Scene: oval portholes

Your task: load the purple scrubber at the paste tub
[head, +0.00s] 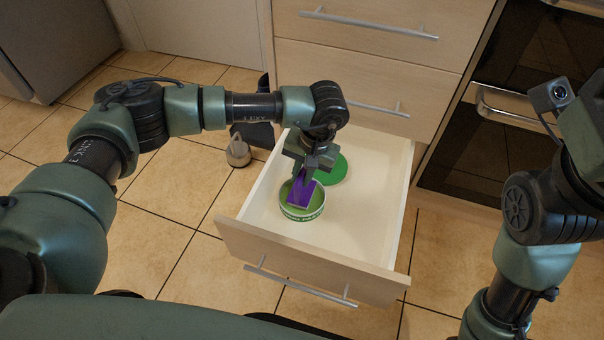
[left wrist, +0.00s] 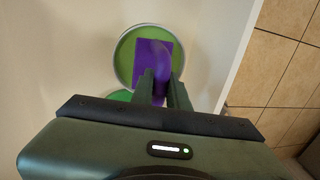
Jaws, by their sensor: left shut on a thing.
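The purple scrubber (head: 300,194) is in my left gripper (head: 307,172), whose jaws are shut on its upper part. In the head view the scrubber is over the open mouth of the green and white paste tub (head: 303,213). The left wrist view shows the purple scrubber (left wrist: 150,62) against the green inside of the tub (left wrist: 124,54), with the gripper fingers (left wrist: 160,88) on its handle. I cannot tell whether the scrubber touches the paste. The right gripper is out of view; only my right arm shows at the right.
The tub stands in an open drawer (head: 368,210) with a pale floor. A green lid (head: 333,168) lies behind the tub. The right part of the drawer is clear. A small metallic object (head: 238,152) is on the tiled floor left of the drawer. An oven (head: 500,120) is at the right.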

